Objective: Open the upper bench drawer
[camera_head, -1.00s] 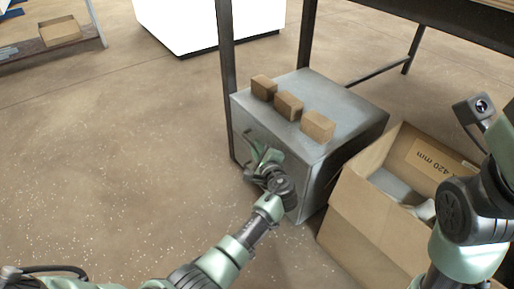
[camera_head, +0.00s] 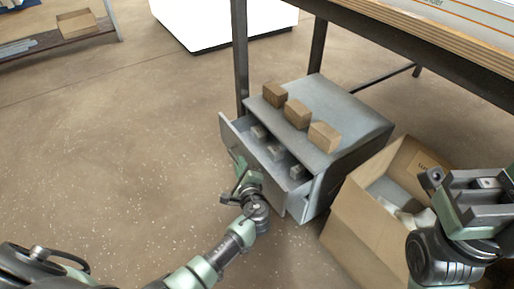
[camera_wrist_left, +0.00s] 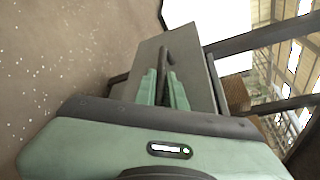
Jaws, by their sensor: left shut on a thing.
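The grey upper bench drawer (camera_head: 271,191) stands pulled out of the metal cabinet (camera_head: 350,108) in the head view. Several small grey parts (camera_head: 276,151) lie inside it. My left gripper (camera_head: 240,170) is at the outer face of the drawer front, shut on its handle. In the left wrist view the green fingers (camera_wrist_left: 163,88) close around the dark handle bar (camera_wrist_left: 168,58), in front of the grey drawer panel (camera_wrist_left: 150,54). My right gripper (camera_head: 482,188) is raised at the right, away from the drawer; its jaw opening is unclear.
Three brown blocks (camera_head: 298,113) sit on the cabinet top. An open cardboard box (camera_head: 350,215) with pale contents stands close to the cabinet's right side. A workbench (camera_head: 440,35) with dark legs rises behind. The floor left of the drawer is clear.

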